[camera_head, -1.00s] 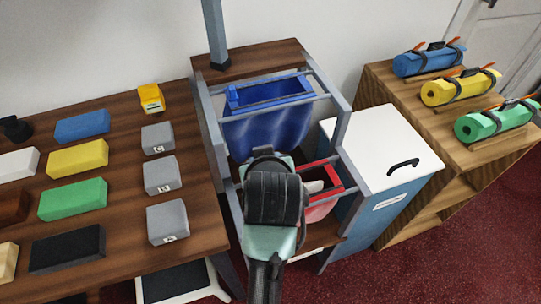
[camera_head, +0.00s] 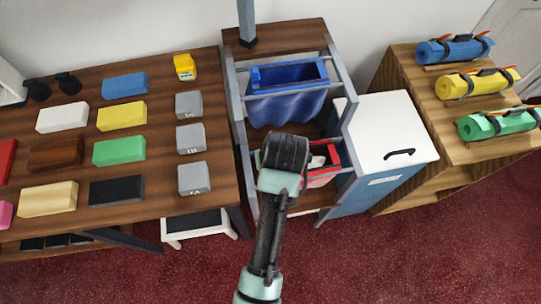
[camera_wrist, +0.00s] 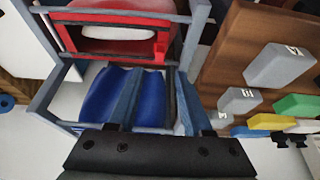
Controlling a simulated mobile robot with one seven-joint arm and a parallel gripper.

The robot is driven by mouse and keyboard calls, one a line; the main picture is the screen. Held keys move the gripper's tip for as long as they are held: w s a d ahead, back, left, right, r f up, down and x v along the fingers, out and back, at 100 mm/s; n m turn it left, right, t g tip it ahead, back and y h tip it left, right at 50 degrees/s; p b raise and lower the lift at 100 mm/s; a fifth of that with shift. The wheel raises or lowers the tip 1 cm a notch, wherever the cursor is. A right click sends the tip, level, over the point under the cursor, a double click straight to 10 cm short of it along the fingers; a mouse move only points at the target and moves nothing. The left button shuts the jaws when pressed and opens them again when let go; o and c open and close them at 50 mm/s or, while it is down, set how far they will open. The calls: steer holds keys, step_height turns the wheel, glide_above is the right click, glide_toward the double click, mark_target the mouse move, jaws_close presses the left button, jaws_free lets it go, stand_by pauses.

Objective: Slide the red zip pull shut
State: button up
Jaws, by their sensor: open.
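A red-framed bin or bag (camera_head: 322,179) hangs in the lower front of a grey metal rack, with something pale inside. It also shows at the top of the wrist view (camera_wrist: 112,18), its red rim upright toward the camera. In the head view my wrist hides the jaws and part of the red bin.
Grey rack posts and rails (camera_head: 240,125) surround both bags closely. A white-topped blue cabinet (camera_head: 395,125) stands to the right. A wooden table (camera_head: 75,190) with coloured blocks stands left. A shelf (camera_head: 440,120) with rolled mats is at far right. Red floor in front is clear.

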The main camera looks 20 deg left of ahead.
steer(key=x, duration=0.8)
steer(key=shift+w+a+f, duration=0.15)
steer(key=shift+w+f, duration=0.05)
steer(key=shift+f, duration=0.1)
jaws_close()
stand_by(1.1)
